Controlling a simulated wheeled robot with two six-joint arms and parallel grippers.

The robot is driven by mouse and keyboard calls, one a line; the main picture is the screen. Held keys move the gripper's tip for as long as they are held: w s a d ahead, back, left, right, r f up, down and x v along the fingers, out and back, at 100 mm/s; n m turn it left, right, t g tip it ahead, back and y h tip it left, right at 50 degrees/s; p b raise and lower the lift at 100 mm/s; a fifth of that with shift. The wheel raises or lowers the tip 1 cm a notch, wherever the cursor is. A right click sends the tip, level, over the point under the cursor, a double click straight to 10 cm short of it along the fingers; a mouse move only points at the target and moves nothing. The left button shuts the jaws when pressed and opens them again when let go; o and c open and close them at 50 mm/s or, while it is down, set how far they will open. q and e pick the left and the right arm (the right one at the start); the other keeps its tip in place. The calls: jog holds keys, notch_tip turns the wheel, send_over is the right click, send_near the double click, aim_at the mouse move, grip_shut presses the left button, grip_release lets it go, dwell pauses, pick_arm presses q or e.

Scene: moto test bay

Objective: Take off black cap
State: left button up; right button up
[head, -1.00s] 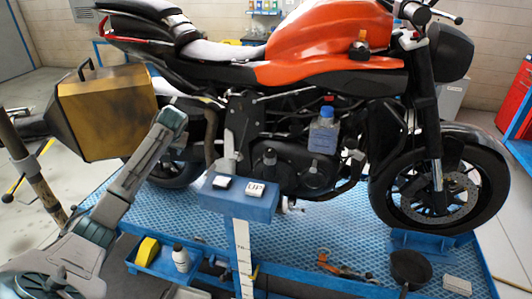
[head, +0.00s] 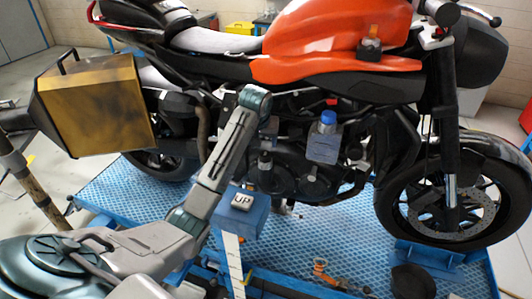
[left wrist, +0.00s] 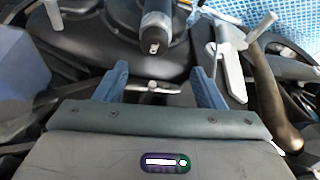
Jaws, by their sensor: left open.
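A small black cap (head: 265,160) with a grey band stands on the engine's side in the head view. In the left wrist view a dark cylinder with a grey band and silver tip (left wrist: 155,28) sits at the top centre, probably this same part. My left gripper (left wrist: 160,88) is open, its two blue-grey fingers apart with nothing gripped between them. In the head view my left gripper (head: 268,138) is small and partly hidden, just above the black cap. The cylinder lies beyond the fingertips, apart from them. My right gripper is not in view.
The orange motorcycle (head: 335,38) stands on a blue lift platform (head: 330,218). A bottle with a blue cap (head: 326,140) is right of the black cap. A blue post with an UP button (head: 243,201) stands in front. A gold-and-black box (head: 95,110) is at left.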

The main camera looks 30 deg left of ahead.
aim_at(265, 154)
pick_arm(q)
jog(key=p+x, duration=0.1)
jog(key=x, duration=0.1)
jog(key=p+x, duration=0.1)
jog(key=x, duration=0.1)
jog(key=p+x, duration=0.1)
jog(key=x, duration=0.1)
jog(key=shift+w+d+f+p, duration=0.25)
jog(key=shift+d+f+p, duration=0.05)
jog(key=shift+f, duration=0.3)
jog(key=shift+w+f, duration=0.2)
jog(key=c, duration=1.1)
jog(key=shift+c, duration=1)
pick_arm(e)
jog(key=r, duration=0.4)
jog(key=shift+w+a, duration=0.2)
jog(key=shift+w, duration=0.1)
pick_arm(q)
jog(key=shift+r, duration=0.1)
